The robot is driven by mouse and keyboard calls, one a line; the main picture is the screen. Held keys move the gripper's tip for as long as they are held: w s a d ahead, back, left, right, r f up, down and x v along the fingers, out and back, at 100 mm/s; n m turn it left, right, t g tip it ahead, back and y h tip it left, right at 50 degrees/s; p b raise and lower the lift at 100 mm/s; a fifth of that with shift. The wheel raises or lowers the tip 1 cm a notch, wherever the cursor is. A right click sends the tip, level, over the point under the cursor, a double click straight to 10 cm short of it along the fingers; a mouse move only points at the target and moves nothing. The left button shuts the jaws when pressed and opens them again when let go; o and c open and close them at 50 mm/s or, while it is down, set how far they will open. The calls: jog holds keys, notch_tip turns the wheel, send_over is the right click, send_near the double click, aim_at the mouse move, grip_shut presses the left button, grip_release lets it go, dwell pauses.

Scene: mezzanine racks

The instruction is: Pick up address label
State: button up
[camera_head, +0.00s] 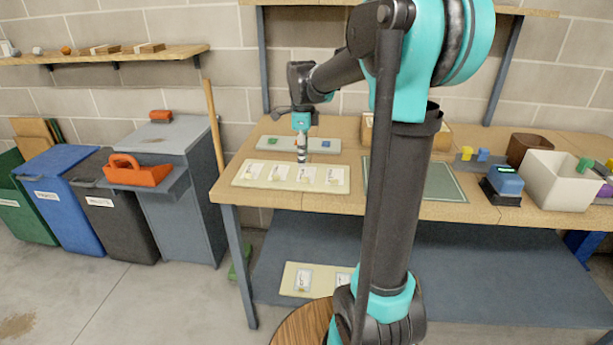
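A pale board (241,182) with several small white label cards lies on the left part of the wooden workbench. The leftmost card (253,170) and the rightmost card (334,176) both lie flat on it. The cards carry small marks, too small to read, so I cannot tell which is the address label. My gripper (301,158) points down at the back edge of this board, near the middle cards. Its fingers look narrow and close together, but whether they are open, shut or touching anything is too small to tell.
A grey tray (264,146) with small coloured pieces lies behind the board. A green mat (440,183) is to the right, partly hidden by my arm. A white bin (560,187) and a blue device (504,183) stand further right. Another board (289,279) lies on the lower shelf.

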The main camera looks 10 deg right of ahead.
aim_at(304, 182)
jog(key=shift+s+d+f, duration=0.1)
jog(key=shift+f, duration=3.05)
jog(key=shift+c, duration=0.5)
grip_shut()
